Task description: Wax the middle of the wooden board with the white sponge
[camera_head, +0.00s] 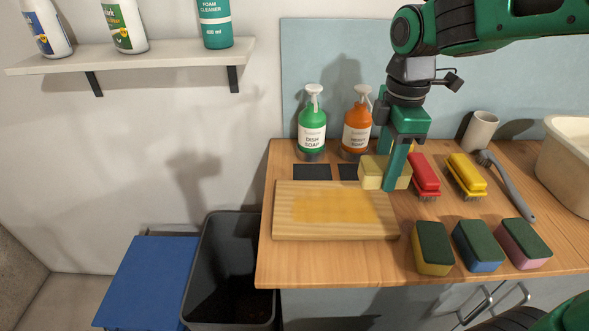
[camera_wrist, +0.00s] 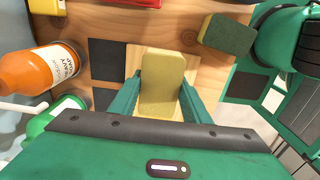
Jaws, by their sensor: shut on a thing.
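The wooden board (camera_head: 300,232) lies flat on the wooden counter. A yellow-orange patch (camera_head: 333,207) covers its middle. My gripper (camera_head: 394,178) is at the board's back right corner, shut on a pale cream-yellow sponge (camera_head: 371,173). In the wrist view the sponge (camera_wrist: 162,85) sits between both green fingers. It appears over the counter at the board's back right edge; I cannot tell whether it touches anything beneath. The fingers hide part of the sponge in the head view.
Green (camera_head: 312,124) and orange (camera_head: 357,122) soap bottles stand behind the board near dark pads (camera_head: 312,172). Red (camera_head: 424,174) and yellow (camera_head: 466,175) brushes lie to the right. Several green-topped sponges (camera_head: 433,246) line the front right. A dark bin (camera_head: 232,265) stands left below the counter.

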